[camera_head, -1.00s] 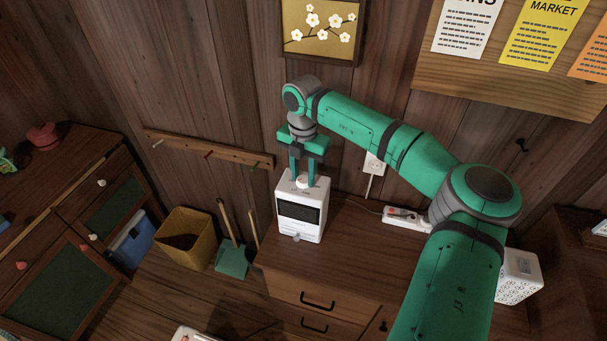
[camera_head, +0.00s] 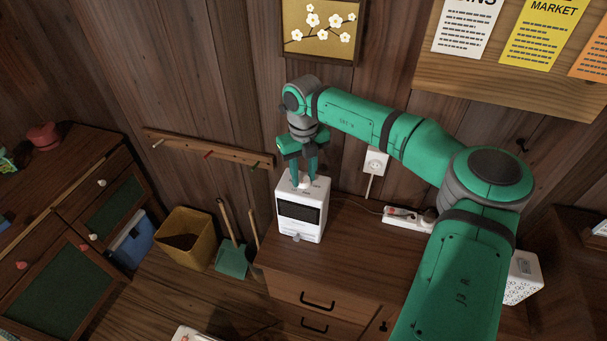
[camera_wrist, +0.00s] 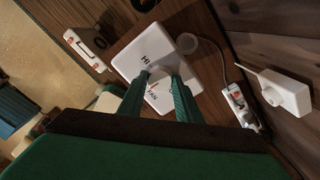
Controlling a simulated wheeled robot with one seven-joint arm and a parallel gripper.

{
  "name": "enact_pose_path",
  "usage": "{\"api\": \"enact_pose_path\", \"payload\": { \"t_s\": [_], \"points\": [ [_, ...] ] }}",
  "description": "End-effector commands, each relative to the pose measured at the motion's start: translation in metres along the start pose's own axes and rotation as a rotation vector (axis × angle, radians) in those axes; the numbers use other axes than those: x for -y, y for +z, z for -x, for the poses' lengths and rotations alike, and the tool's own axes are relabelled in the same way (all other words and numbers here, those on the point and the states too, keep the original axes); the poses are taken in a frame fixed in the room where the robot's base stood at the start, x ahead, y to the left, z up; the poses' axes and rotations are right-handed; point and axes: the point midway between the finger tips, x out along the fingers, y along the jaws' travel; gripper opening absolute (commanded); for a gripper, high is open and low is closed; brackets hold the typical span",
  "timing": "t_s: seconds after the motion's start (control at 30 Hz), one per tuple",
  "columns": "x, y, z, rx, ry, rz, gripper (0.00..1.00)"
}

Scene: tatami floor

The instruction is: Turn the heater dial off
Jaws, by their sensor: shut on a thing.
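The heater (camera_head: 298,232) is a white box with a dark front grille, upright on a wooden cabinet against the wall. Its white dial (camera_head: 304,184) is on the top face. My gripper (camera_head: 305,179) points down from above with its fingers on either side of the dial, shut on it. In the wrist view, the heater top (camera_wrist: 142,52) shows the printed words "HI" and "FAN" and a small red mark by the dial. The dial (camera_wrist: 157,75) is between my fingertips (camera_wrist: 158,80). The fingers partly hide the dial and other lettering, so its exact setting cannot be told.
A peg rail (camera_head: 208,148) is on the wall at left. A yellow bin (camera_head: 183,240) and green dustpan (camera_head: 231,262) stand left of the cabinet.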

Motion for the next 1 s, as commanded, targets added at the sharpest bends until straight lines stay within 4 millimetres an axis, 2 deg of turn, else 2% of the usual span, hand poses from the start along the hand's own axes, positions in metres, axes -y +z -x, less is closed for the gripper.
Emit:
{"api": "enact_pose_path", "payload": {
  "t_s": [1.0],
  "points": [
    [0.0007, -0.0005, 0.0001, -0.002, -0.001, 0.963, 0.09]
  ]
}}
